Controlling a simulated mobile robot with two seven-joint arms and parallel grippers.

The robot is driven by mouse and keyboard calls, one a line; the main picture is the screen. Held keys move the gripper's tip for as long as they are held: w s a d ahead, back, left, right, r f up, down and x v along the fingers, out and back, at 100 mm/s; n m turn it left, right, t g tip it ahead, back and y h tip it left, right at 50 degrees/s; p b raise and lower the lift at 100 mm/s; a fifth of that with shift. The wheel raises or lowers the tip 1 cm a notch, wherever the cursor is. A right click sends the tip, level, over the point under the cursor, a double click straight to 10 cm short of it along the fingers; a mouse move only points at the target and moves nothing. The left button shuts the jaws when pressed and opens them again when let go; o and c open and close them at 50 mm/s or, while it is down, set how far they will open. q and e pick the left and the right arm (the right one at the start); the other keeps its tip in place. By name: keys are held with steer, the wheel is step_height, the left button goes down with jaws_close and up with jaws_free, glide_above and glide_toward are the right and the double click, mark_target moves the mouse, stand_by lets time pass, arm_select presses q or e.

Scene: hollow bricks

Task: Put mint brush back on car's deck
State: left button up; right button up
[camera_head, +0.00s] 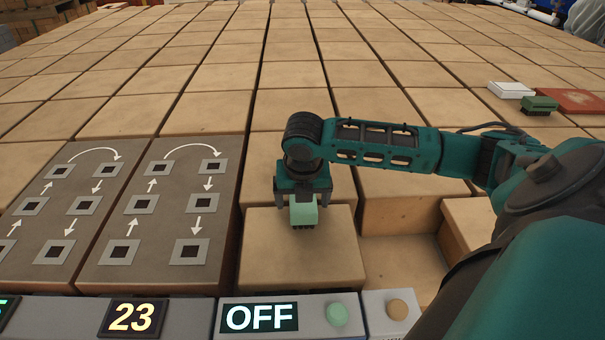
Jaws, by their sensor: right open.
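The mint brush (303,208), a small light-green block with dark bristles below, is on or just above the top of a tan brick (300,255) in front of me. My right gripper (312,199) points down over it, with its fingers apart on either side of the brush. Whether the fingers touch it I cannot tell. I cannot clearly make out which surface is the car's deck. My left gripper is not in view.
A dark-green brush (540,104), a white block (511,90) and a red plate (580,101) lie at the right. Grey panels (130,214) with arrows are at the left. A grey ledge with an OFF display (260,317) runs in front. A gap opens right of the near brick.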

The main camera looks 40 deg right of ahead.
steer(key=v, duration=1.2)
steer(key=shift+s, duration=0.1)
